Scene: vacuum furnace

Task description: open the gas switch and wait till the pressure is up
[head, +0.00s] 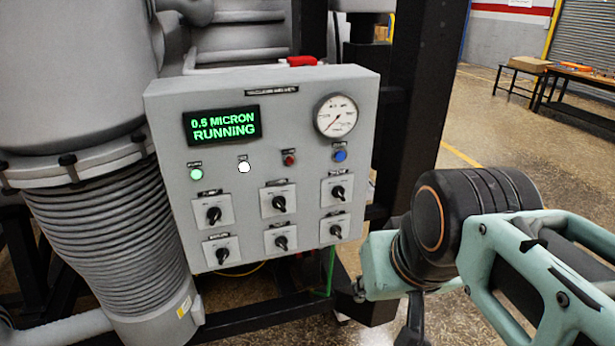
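The grey control panel (170,130) faces me with its display (221,125) reading "0.5 MICRON RUNNING" in green. A round white pressure gauge (337,115) sits at its upper right; its needle appears to point to the lower left. Several black rotary switches fill the lower half in two rows, including the upper left (214,215), upper right (338,193) and lower right (336,231) ones. Their labels are too small to read, so I cannot tell which is the gas switch. My arm is right of the panel, apart from it. My gripper's fingers do not show clearly.
A row of green (196,174), white (244,167), red (289,160) and blue (340,155) round lamps or buttons lies below the display. The grey furnace vessel (70,70) and bellows (110,230) stand left. A dark frame post (410,100) rises behind the panel's right edge.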

